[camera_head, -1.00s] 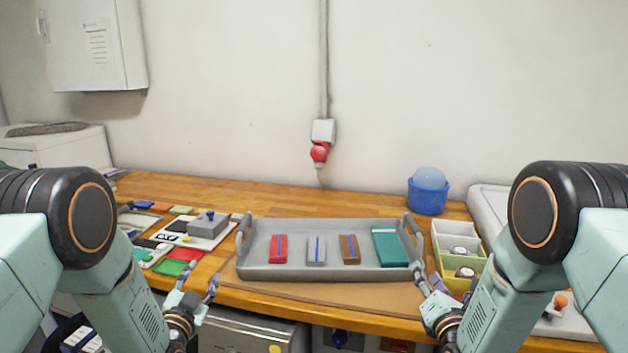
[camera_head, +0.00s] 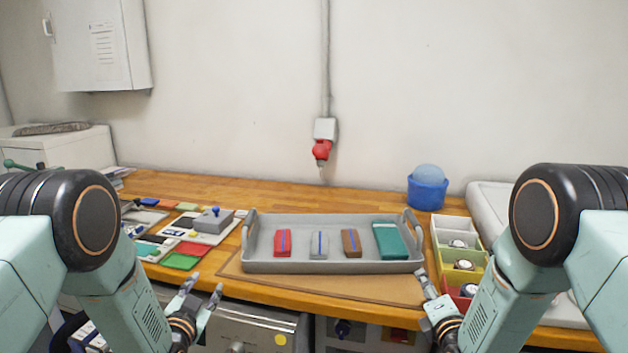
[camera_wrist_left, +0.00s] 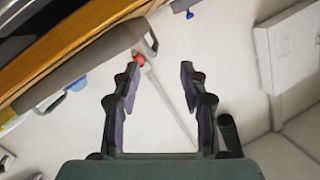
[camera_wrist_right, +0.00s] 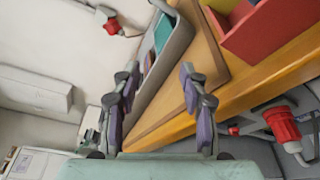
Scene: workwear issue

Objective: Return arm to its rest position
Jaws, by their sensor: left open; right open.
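My left gripper (camera_head: 204,290) is in front of the bench edge, left of and below the grey tray (camera_head: 330,267). Its fingers are spread and empty, which also shows in the left wrist view (camera_wrist_left: 160,75). My right gripper (camera_head: 430,286) is near the tray's front right corner, apart from it as far as I can tell. In the right wrist view (camera_wrist_right: 160,75) its fingers are open with nothing between them. The tray sits flat on the bench and holds a red item (camera_head: 283,243), a grey item (camera_head: 319,245), a brown item (camera_head: 351,243) and a teal item (camera_head: 391,241).
A brown mat (camera_head: 300,287) lies under the tray on the wooden bench (camera_head: 310,204). A divided bin (camera_head: 455,223) stands close right of the tray, near my right gripper. A blue bucket (camera_head: 427,194) is behind it. A grey box (camera_head: 211,221) and flat coloured pieces are left.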

